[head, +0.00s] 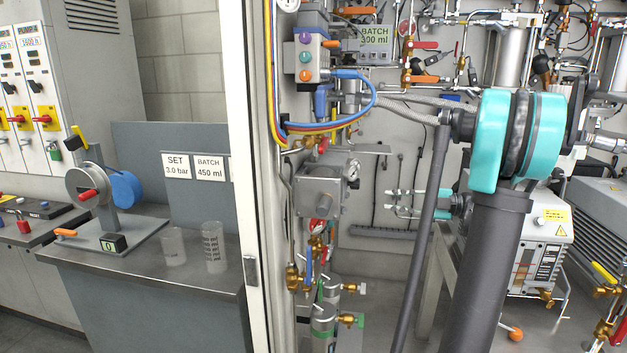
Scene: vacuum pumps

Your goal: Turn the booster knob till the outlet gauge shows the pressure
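A grey box (320,190), which seems to be the booster, is mounted in the middle of the head view. A round grey knob (324,205) is on its front. A small round gauge (352,170) is at its upper right; its reading is too small to tell. A card (176,166) at the left reads "SET 3.0 bar".
A white post (246,150) stands left of the box. Hoses and brass valves (293,278) hang below it. Left is a bench (150,275) with a hand-wheel device (90,190) and two beakers (212,247). A white pump (545,240) stands at the right.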

